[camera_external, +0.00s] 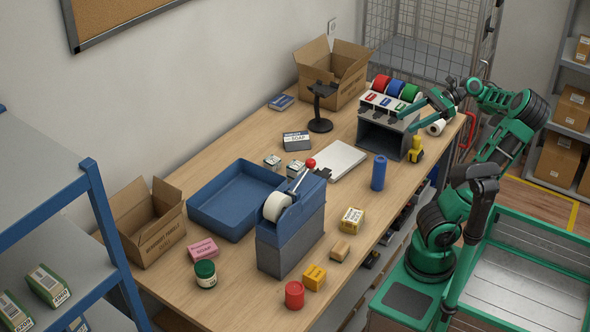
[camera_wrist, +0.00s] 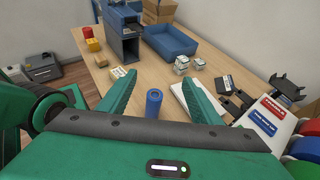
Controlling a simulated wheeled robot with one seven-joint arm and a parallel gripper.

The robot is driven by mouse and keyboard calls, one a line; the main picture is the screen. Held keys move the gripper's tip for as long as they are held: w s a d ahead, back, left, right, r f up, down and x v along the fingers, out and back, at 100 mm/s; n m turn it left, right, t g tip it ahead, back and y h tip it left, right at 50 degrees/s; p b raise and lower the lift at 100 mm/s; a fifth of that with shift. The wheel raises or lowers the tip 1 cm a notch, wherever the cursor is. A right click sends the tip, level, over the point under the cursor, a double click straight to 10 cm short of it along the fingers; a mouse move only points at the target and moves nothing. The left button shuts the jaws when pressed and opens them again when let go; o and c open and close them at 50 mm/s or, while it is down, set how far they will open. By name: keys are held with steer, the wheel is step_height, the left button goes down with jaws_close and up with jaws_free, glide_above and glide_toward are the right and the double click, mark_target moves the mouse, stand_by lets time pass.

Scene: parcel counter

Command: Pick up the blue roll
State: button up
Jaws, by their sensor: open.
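A blue upright cylinder (camera_external: 378,173) stands by itself near the front edge of the counter. In the wrist view this blue cylinder (camera_wrist: 153,104) shows between my open fingers, with a dark centre in its top. A second blue roll (camera_external: 395,88) sits between a red and a green roll in a rack on top of a grey box; it shows at the lower right of the wrist view (camera_wrist: 304,147). My gripper (camera_external: 415,117) is open and empty, beside the rack and apart from the standing cylinder.
The grey box (camera_external: 383,138) stands close to my gripper, with a small yellow object (camera_external: 416,151) beside it. A white pad (camera_external: 339,160) lies left of the standing cylinder. A tape dispenser (camera_external: 290,232) and blue tray (camera_external: 235,199) are farther left. Counter around the cylinder is clear.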

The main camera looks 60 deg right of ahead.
glide_toward(379, 166)
steer(key=d+f, duration=0.1)
steer(key=d, duration=0.2)
steer(key=shift+x, duration=5.65)
steer(key=c, duration=1.2)
